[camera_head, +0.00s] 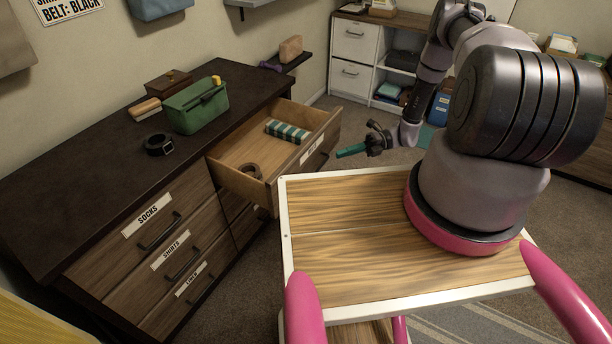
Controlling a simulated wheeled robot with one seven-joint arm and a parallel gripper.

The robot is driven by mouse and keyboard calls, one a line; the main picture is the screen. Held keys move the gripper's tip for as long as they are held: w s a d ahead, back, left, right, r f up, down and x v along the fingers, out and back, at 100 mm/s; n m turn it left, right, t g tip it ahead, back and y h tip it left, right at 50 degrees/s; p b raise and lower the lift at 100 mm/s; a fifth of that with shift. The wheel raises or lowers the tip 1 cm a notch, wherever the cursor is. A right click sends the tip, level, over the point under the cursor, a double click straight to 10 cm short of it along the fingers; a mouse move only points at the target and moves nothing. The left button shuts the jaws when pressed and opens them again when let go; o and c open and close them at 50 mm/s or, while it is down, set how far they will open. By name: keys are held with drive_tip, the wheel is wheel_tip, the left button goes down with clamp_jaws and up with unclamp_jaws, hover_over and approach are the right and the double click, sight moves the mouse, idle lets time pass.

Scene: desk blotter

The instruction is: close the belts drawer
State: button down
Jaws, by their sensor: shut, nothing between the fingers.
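One top drawer (236,181) of the dark dresser stands pulled out. My gripper (343,153), with teal fingers, is shut and empty. It points left toward the drawer front, to its right in the picture, apparently without touching it.
The dresser top (95,160) holds a green box (195,106), a dark coiled belt (158,144) and a small wooden box (168,84). Drawers labelled socks (153,214) and shirts (171,250) are closed. A white cabinet (353,55) stands at the back. Carpet lies between.

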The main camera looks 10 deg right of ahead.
drive_tip(key=s+f+m+y, duration=0.1)
drive_tip(key=s+f+m, duration=0.2)
drive_tip(key=f, duration=0.2)
drive_tip(key=a+t, duration=0.1)
drive_tip(key=a, duration=1.3)
drive_tip(key=shift+w+f, duration=0.25)
drive_tip(key=shift+w, duration=0.1)
